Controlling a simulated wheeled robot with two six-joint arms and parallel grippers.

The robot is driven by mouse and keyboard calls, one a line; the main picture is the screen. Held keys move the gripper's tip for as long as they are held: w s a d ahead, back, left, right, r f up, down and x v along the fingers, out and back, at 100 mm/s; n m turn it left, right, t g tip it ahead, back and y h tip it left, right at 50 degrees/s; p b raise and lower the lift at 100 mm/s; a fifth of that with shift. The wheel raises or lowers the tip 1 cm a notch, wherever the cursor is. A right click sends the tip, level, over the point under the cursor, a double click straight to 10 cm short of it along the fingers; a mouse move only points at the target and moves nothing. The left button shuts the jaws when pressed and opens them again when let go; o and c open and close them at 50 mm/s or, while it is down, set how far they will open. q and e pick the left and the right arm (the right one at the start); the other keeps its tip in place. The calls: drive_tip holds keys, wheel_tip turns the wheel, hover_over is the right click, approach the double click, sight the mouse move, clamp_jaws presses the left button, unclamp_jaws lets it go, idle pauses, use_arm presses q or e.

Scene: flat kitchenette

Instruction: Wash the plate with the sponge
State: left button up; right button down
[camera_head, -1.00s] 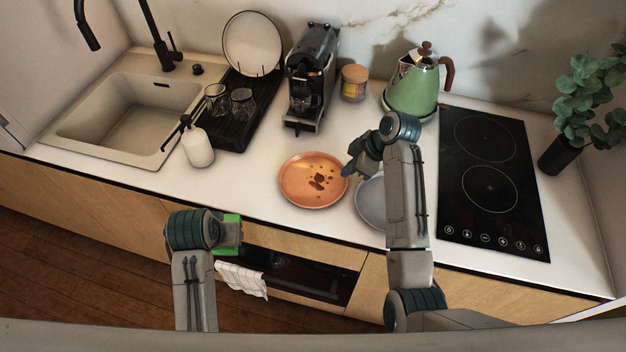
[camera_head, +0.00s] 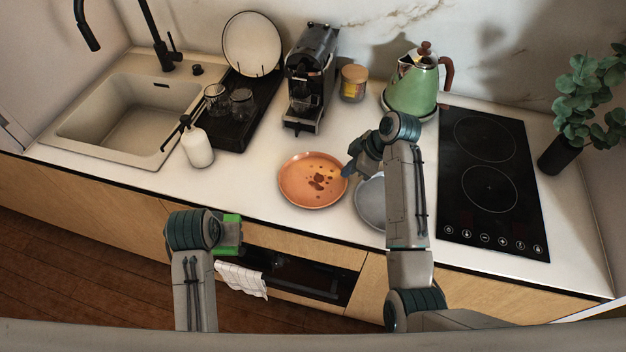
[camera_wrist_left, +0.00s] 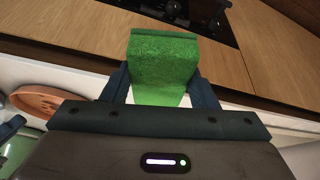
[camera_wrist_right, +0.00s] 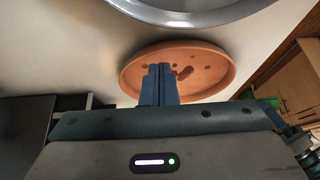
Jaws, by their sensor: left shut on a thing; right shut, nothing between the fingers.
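An orange plate (camera_head: 301,192) with dark brown stains lies on the counter, left of a grey plate (camera_head: 371,205). The orange plate also shows in the left wrist view (camera_wrist_left: 38,101) and the right wrist view (camera_wrist_right: 205,68). My right gripper (camera_head: 350,171) is shut and empty at the orange plate's right edge; I cannot tell whether it touches the rim. Its closed fingers show in the right wrist view (camera_wrist_right: 159,80). My left gripper (camera_wrist_left: 160,88) is shut on the green sponge (camera_wrist_left: 162,62), held in front of the counter's front edge. The sponge shows only partly in the head view (camera_head: 232,219).
A sink (camera_head: 130,115) is at the left, with a soap bottle (camera_head: 198,148) and a dark drying rack (camera_head: 235,130) beside it. A coffee machine (camera_head: 309,75), jar (camera_head: 353,83) and green kettle (camera_head: 411,90) stand behind. A black hob (camera_head: 490,190) is right. Counter left of the orange plate is clear.

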use_arm(q)
drive_tip(key=shift+f, duration=0.15)
use_arm(e)
drive_tip(key=shift+f, duration=0.5)
